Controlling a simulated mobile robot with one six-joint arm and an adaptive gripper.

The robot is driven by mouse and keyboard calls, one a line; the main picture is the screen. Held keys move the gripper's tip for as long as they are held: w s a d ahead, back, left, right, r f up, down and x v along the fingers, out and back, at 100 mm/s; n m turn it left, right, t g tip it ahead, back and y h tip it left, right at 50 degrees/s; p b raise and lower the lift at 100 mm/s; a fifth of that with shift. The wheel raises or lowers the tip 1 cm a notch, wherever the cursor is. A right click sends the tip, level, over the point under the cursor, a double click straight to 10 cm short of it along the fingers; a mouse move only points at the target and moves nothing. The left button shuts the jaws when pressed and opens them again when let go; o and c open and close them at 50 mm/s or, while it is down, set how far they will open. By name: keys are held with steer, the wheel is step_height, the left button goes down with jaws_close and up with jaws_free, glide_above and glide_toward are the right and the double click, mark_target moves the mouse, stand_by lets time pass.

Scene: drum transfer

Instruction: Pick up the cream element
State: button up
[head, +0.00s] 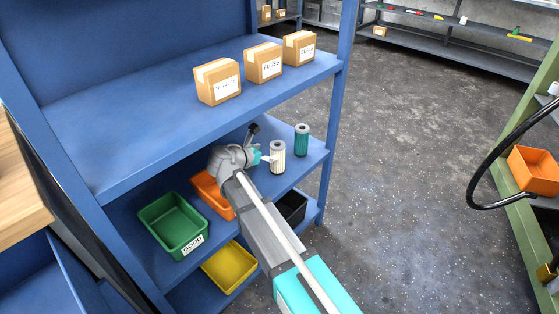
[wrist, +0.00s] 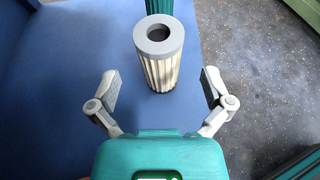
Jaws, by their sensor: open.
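The cream element (head: 277,157) is a pleated cylinder with a grey ring top, standing upright on the blue middle shelf (head: 318,158). In the wrist view the cream element (wrist: 162,66) stands just ahead, with a dark hole in its top. My gripper (wrist: 161,90) is open, its two fingers spread to either side of the line to the element, and no finger visibly touches it. In the head view my gripper (head: 265,157) is at the element's left, partly hidden by my arm.
A teal element (head: 302,140) stands close behind the cream one, and shows at the top of the wrist view (wrist: 213,25). Green (head: 173,226), orange (head: 213,194), yellow (head: 230,267) and black (head: 292,207) bins sit nearby. Labelled boxes (head: 263,63) stand on the shelf above.

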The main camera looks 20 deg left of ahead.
mark_target(272, 149)
steer(key=shift+b+x, duration=0.8)
steer(key=shift+x, duration=1.8)
steer(key=shift+r, duration=0.2)
steer(key=c, duration=1.2)
steer(key=shift+o, duration=0.2)
steer(key=shift+d, duration=0.1)
steer(key=shift+r, duration=0.1)
